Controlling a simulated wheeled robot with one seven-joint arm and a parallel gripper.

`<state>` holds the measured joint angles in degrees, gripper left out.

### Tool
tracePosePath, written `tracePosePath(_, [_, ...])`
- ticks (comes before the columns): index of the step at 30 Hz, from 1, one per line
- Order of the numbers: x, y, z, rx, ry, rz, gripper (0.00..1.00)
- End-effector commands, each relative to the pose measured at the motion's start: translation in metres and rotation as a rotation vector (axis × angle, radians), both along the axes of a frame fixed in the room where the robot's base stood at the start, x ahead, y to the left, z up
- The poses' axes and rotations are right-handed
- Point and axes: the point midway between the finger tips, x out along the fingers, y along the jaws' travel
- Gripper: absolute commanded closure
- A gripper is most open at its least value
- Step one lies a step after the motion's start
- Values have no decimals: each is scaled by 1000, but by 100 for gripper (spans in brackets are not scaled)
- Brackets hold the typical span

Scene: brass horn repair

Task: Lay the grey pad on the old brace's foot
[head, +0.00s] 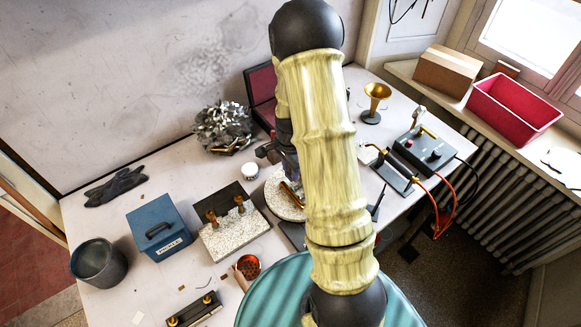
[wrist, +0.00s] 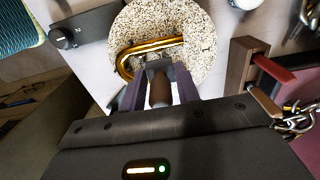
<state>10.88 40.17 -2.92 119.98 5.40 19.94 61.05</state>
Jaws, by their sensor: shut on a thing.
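My gripper (wrist: 159,82) has purple fingers and is shut on a small piece with a brown rounded body (wrist: 159,92) and a grey end; I take it for the grey pad but cannot be sure. It is over the near edge of a round speckled board (wrist: 195,22). A bent brass tube (wrist: 150,46) lies on that board, just beyond the held piece. Whether they touch is unclear. I cannot pick out the old brace's foot. In the head view my arm covers part of the round board (head: 277,208) and the brass tube (head: 291,194).
A dark box with pink lining (head: 262,85) and a shiny metal heap (head: 222,128) stand behind. A speckled slab with brass posts (head: 232,243) and a blue box (head: 158,228) are left. A soldering unit (head: 425,147) is right.

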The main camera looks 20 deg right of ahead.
Motion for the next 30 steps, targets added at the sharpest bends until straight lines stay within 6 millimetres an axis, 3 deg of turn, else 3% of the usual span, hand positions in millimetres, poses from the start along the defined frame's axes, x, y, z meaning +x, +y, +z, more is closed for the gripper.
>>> tracePosePath(8, [0, 1, -1, 0, 0, 1, 91])
tracePosePath(30, [0, 0, -57, -1, 0, -1, 91])
